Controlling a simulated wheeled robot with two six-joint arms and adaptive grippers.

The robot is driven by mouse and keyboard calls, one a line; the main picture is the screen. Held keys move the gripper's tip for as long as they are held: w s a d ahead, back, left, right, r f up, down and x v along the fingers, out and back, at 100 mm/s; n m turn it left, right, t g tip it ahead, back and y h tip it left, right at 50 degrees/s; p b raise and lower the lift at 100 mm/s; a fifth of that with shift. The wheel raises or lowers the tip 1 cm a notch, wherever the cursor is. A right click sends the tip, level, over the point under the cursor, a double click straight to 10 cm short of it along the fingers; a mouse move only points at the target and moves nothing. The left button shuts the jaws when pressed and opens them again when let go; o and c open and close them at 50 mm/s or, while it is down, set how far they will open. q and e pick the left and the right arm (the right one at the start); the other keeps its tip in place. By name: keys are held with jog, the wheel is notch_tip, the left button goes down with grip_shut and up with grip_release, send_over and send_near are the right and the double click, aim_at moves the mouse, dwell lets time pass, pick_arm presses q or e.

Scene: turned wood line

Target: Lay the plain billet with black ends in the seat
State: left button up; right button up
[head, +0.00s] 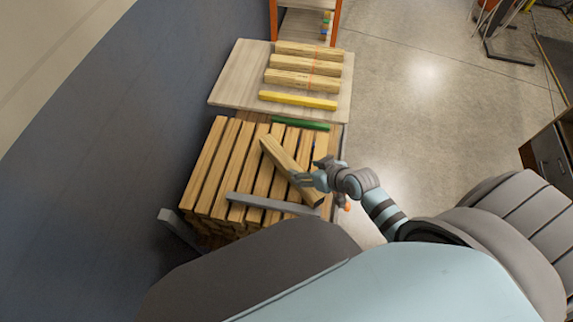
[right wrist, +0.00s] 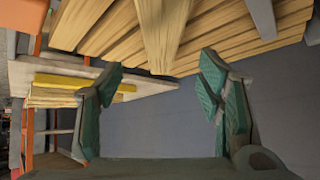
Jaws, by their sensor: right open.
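A plain wooden billet (head: 280,156) lies at a slant on top of a stack of wooden slats. My right gripper (head: 309,170) is at its near part in the head view, with the hand hiding some of it. In the right wrist view the two green-padded fingers (right wrist: 161,65) stand wide apart, with nothing clamped between them. A billet (right wrist: 164,35) shows there just beyond the fingertips, in the gap between them. I cannot make out black ends on it. I cannot pick out a seat with certainty. My left gripper is not in view.
A grey bar (head: 272,204) crosses the near part of the slat stack (head: 213,165). A green bar (head: 300,125) lies at its far edge. Behind, a pale board (head: 233,88) bears several billets (head: 303,80) and a yellow bar (head: 297,100). Open floor lies to the right.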

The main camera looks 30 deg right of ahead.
aim_at(291, 166)
jog(key=b+x, duration=0.1)
jog(key=x, duration=0.2)
jog(key=shift+f, duration=0.45)
jog(key=x, duration=0.2)
jog(key=b+x, duration=0.1)
jog(key=x, duration=0.1)
jog(key=b+x, duration=0.1)
jog(key=x, duration=0.1)
jog(key=shift+w+a+r, duration=0.1)
jog(key=shift+w+a, duration=0.05)
jog(key=shift+w, duration=0.4)
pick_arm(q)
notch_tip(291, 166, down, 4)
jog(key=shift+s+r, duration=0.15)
pick_arm(e)
jog(key=shift+r, duration=0.15)
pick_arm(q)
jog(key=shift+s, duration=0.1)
pick_arm(e)
grip_shut()
